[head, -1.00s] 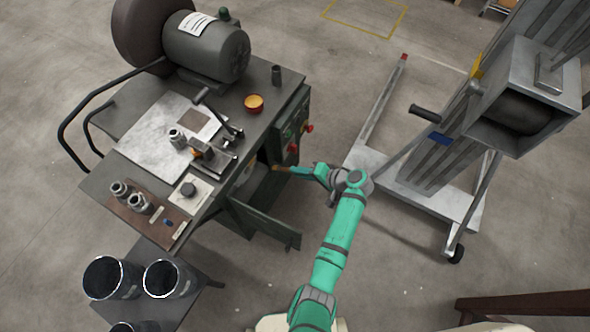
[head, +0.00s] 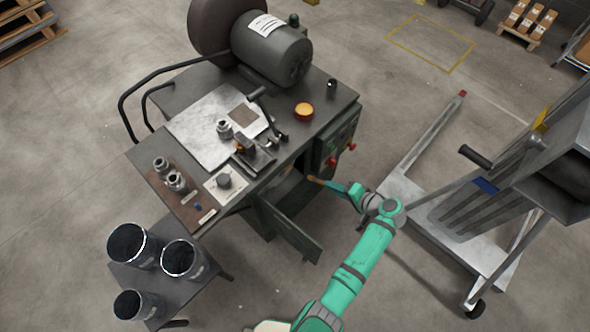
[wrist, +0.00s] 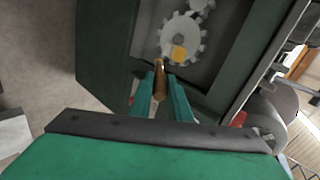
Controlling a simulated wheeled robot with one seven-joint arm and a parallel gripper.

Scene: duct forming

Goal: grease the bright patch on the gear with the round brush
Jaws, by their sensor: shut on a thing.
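My gripper (wrist: 160,92) is shut on the handle of the round brush (wrist: 159,78), which points forward between the fingers. In the head view my gripper (head: 345,189) holds the brush (head: 317,181) at the open side of the machine cabinet. The pale toothed gear (wrist: 179,30) sits inside the cabinet in the wrist view. Its bright yellow-orange patch (wrist: 179,54) is on the gear's lower part, a little right of and above the brush's far end. The bristles are hard to make out, and I cannot tell whether they touch the gear.
The cabinet door (head: 288,228) hangs open below my gripper. Red knobs (head: 334,161) are on the cabinet front beside the opening. A bowl with orange contents (head: 304,111) stands on the machine's top (head: 325,98). A wheeled lift (head: 440,215) stands to the right.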

